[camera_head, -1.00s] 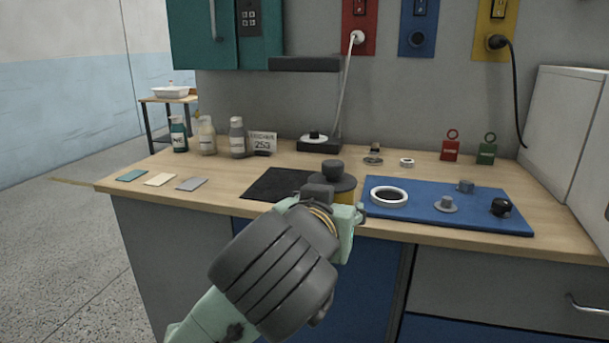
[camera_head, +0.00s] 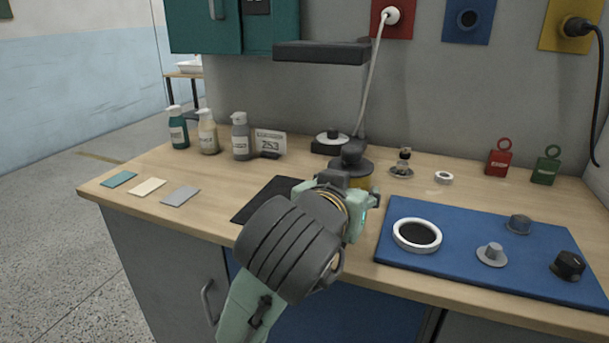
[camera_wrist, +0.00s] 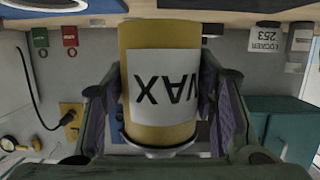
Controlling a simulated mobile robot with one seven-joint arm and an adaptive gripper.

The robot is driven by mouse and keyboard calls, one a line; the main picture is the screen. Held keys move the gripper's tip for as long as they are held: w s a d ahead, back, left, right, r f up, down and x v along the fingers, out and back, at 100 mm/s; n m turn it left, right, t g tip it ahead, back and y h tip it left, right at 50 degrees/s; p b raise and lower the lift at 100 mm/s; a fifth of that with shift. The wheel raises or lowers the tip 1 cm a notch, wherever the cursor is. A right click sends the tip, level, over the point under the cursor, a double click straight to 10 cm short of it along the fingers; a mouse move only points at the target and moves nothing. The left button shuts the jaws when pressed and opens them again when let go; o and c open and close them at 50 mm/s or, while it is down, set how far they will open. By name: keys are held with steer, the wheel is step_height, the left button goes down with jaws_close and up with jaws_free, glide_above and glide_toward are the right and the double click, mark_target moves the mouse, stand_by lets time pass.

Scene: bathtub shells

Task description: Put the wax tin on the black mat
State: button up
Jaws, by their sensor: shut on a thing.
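The yellow wax tin (camera_wrist: 160,42) fills the middle of the wrist view, its white label appearing upside down as that view is inverted. In the head view, a strip of the tin (camera_head: 364,182) shows behind my wrist, under a dark knobbed lid. My gripper (camera_wrist: 160,95) is shut on the tin, with a finger on each side. The black mat (camera_head: 262,198) lies flat on the wooden counter, left of the tin; my arm covers part of it. I cannot tell whether the tin's base touches anything.
A blue mat (camera_head: 440,262) on the right holds a white ring (camera_head: 417,248) and several knobs. Pump bottles (camera_head: 208,133) and a number card (camera_head: 270,143) stand at the back left. A dark shelf (camera_head: 320,52) overhangs the back. Three flat cards (camera_head: 148,187) lie at the left.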

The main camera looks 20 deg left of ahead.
steer(key=w+a, duration=0.2)
steer(key=a, duration=0.1)
steer(key=w+a+p, duration=0.1)
steer(key=w+a, duration=0.1)
steer(key=a, duration=0.1)
steer(key=w+a+f+p, duration=0.1)
steer(key=w+a, duration=0.1)
steer(key=a, duration=0.1)
steer(key=shift+w+a, duration=0.1)
steer(key=shift+w, duration=0.2)
steer(key=f, duration=0.2)
steer(key=a+f+p, duration=0.1)
steer(key=shift+w+f, duration=0.1)
steer(key=shift+w, duration=0.3)
steer(key=shift+f, duration=0.2)
steer(key=shift+f, duration=0.1)
steer(key=shift+f, duration=0.15)
steer(key=o, duration=1.5)
